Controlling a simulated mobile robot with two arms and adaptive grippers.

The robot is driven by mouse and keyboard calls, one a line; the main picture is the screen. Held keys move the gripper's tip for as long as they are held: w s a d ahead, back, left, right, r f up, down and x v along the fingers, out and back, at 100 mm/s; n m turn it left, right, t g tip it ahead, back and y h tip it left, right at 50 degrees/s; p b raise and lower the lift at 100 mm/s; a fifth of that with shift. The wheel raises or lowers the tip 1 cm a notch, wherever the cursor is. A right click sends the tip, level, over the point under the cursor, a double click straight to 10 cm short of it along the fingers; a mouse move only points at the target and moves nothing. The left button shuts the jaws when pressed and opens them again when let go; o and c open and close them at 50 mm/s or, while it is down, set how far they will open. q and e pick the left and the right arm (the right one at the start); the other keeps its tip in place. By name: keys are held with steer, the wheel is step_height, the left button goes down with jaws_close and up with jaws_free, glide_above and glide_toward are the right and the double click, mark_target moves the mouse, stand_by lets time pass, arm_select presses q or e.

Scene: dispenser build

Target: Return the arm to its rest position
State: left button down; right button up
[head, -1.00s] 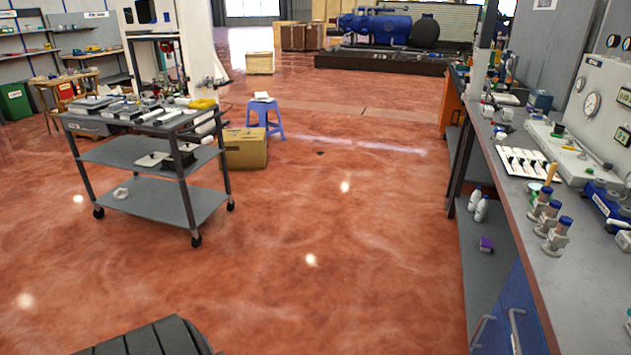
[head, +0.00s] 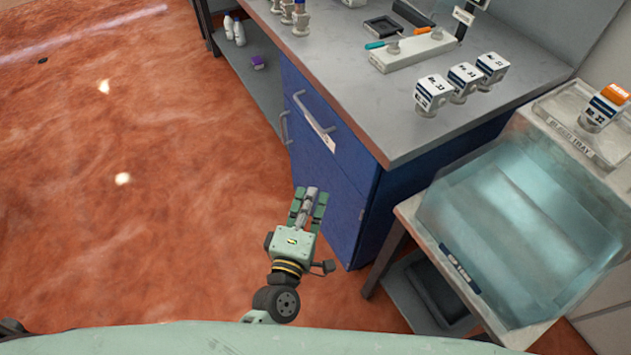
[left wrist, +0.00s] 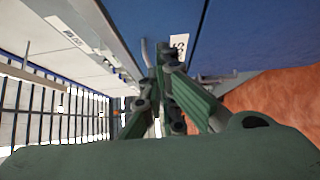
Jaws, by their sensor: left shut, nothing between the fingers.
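My left gripper (head: 308,203) shows near the bottom middle of the head view, in front of the blue cabinet (head: 325,165) and over the red floor. Its green fingers are together with nothing between them. In the left wrist view the fingers (left wrist: 165,85) also show shut and empty, with the blue cabinet front (left wrist: 230,35) beyond them. My right gripper shows in neither view.
A grey worktop (head: 400,130) carries labelled white blocks (head: 433,92) and a white base with coloured-handled tools. A translucent tray (head: 520,230) stands on a low table at right. Bottles (head: 238,32) stand on a lower shelf.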

arm_select(q)
steer(key=s+a+f+m+g, duration=0.2)
steer(key=s+f+m+g, duration=0.15)
steer(key=f, duration=0.65)
steer(key=s+a+f+m+g, duration=0.1)
steer(key=s+f+m+g, duration=0.15)
steer(key=s+f, duration=0.45)
steer(key=s+a+f+m+g, duration=0.2)
steer(key=f+m, duration=0.2)
steer(key=f, duration=0.8)
steer(key=s+a+f+m+g+y, duration=0.1)
steer(key=s+a+f+m+g, duration=0.1)
steer(key=s, duration=0.6)
steer(key=s+a+f+m+g+y, duration=0.1)
steer(key=s+a+f+m+g, duration=0.2)
steer(key=s+a+f, duration=0.4)
steer(key=s+a+f+m+g+y, duration=0.1)
steer(key=s+a+f+m+g, duration=0.2)
steer(key=s, duration=0.8)
step_height(320, 180, down, 4)
steer(key=shift+s+a+f+g, duration=0.2)
steer(key=shift+a+g, duration=0.1)
steer(key=shift+a, duration=0.7)
